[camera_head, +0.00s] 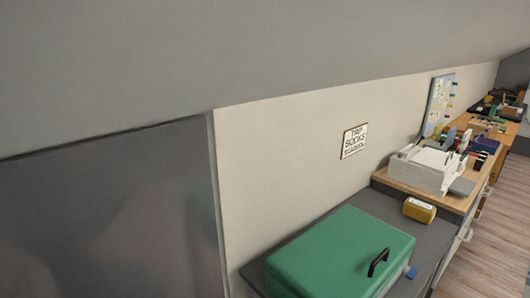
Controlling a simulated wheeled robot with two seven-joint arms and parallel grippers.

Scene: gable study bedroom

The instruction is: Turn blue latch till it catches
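A small blue latch (411,272) shows at the right front edge of a green box (340,250) in the head view. The box has a closed-looking green top with a black handle (378,262) near its right side. It sits on a dark grey surface (388,206) against the wall. The latch is small here, and its exact angle cannot be told. Neither of my grippers is in the view.
A yellow box (419,210) stands on the grey surface behind the green box. Beyond it, a wooden counter holds a white printer-like machine (428,167) and clutter. A sign (354,141) hangs on the wall under the sloped ceiling. Wooden floor (492,245) is clear at right.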

